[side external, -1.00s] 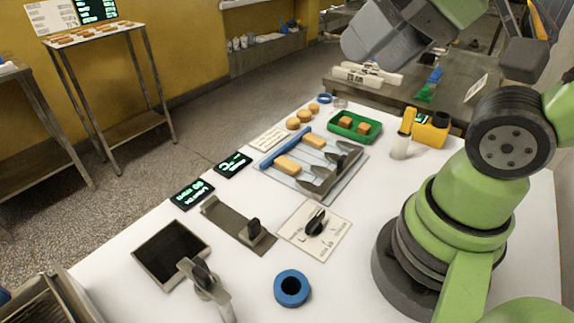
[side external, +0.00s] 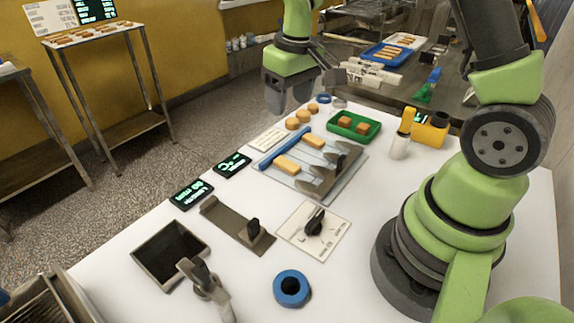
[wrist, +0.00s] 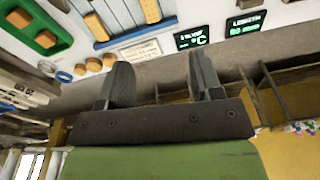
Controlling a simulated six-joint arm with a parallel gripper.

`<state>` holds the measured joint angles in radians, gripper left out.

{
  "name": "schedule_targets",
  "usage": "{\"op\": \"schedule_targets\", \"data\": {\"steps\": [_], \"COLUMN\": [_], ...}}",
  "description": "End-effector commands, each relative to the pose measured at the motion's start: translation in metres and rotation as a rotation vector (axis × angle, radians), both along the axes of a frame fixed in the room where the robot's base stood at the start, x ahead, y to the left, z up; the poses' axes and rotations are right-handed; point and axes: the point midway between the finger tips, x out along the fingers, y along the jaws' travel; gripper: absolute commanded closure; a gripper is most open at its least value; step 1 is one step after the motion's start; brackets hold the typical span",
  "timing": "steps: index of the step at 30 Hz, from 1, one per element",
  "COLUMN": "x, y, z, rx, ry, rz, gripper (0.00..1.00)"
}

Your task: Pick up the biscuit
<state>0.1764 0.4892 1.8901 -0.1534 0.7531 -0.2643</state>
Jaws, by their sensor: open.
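Several round tan pieces (side external: 304,117) sit behind the plate, also in the wrist view (wrist: 93,64). I cannot tell which piece is the named biscuit. My gripper (side external: 288,108) is open and empty, beyond the round pieces at the table's far edge. Its two fingers show apart in the wrist view (wrist: 162,75).
A green tray (side external: 372,138) with two brown cubes stands right of the mesh plate.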

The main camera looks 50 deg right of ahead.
Motion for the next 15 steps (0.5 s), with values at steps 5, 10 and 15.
{"op": "schedule_targets", "data": {"steps": [5,10,15], "x": [0.009,0.011,0.011], "y": [-0.015,-0.019,-0.019], "z": [-0.052,-0.073,-0.100], "rx": [-0.006,-0.009,-0.007], "ry": [0.091,0.118,0.122], "rz": [0.042,0.060,0.061], "gripper": [0.40,0.40,0.40]}}
